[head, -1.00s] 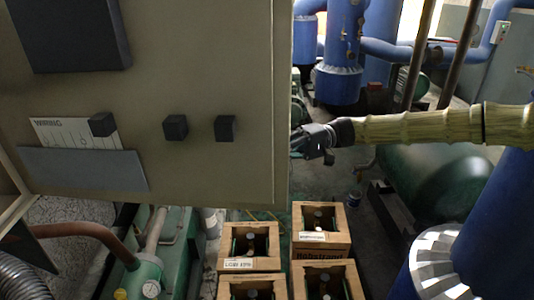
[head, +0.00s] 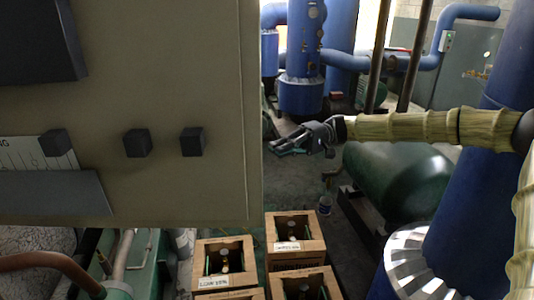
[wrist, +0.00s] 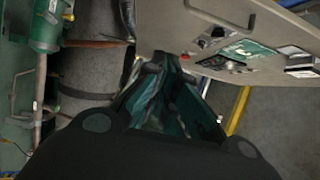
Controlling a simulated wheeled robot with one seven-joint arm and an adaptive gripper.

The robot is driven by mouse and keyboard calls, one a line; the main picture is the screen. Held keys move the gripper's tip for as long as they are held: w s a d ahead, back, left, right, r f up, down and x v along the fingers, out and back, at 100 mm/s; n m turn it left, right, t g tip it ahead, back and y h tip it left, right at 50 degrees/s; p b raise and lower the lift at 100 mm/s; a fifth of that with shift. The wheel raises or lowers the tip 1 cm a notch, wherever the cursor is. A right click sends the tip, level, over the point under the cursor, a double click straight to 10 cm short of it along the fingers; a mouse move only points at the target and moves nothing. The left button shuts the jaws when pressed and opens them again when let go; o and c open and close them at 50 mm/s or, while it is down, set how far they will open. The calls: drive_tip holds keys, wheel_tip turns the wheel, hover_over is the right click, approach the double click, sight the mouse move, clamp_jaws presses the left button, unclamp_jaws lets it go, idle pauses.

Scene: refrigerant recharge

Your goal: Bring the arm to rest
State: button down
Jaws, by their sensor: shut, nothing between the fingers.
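My gripper (head: 303,142) is at the end of my arm in the middle of the head view, just right of the beige panel's edge. It is dark, points left and is shut with nothing in it. My arm reaches in from the right side, about level. In the wrist view my gripper (wrist: 172,66) shows dark fingers converging below the edge of a beige panel. No object touches the fingertips in the head view.
A large beige panel (head: 170,80) with dark blocks fills the left. Wooden crates (head: 295,240) with bottles stand on the floor below. A green tank (head: 400,180) and blue pipes (head: 370,62) are behind my arm. A thick blue column (head: 445,210) stands at right.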

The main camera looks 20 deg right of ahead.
drive_tip(key=s+a+f+m+t+h, duration=0.1)
drive_tip(key=a+f+m, duration=0.1)
drive_tip(key=a+f, duration=0.45)
drive_tip(key=s+a+f+m+h, duration=0.1)
drive_tip(key=a+f+m+h, duration=0.15)
drive_tip(key=f, duration=0.65)
drive_tip(key=s+a+f+m+t+h+p, duration=0.1)
drive_tip(key=s+a+f+h, duration=0.3)
drive_tip(key=f, duration=0.6)
drive_tip(key=s+a+f+m+p, duration=0.1)
drive_tip(key=s+a+f, duration=0.2)
drive_tip(key=s+f, duration=0.5)
drive_tip(key=s+d+f+h, duration=0.2)
drive_tip(key=s+f+h, duration=0.1)
drive_tip(key=s+f, duration=0.45)
drive_tip(key=s+d+f+h, duration=0.25)
drive_tip(key=s+f, duration=0.35)
drive_tip(key=f, duration=0.3)
drive_tip(key=s+d+f+n+t+h+p, duration=0.1)
drive_tip(key=s+d+n+t+h, duration=0.1)
drive_tip(key=s+d, duration=0.8)
drive_tip(key=shift+s+t+h+p, duration=0.4)
drive_tip(key=shift+s+t+h, duration=0.3)
drive_tip(key=shift+s+h, duration=0.4)
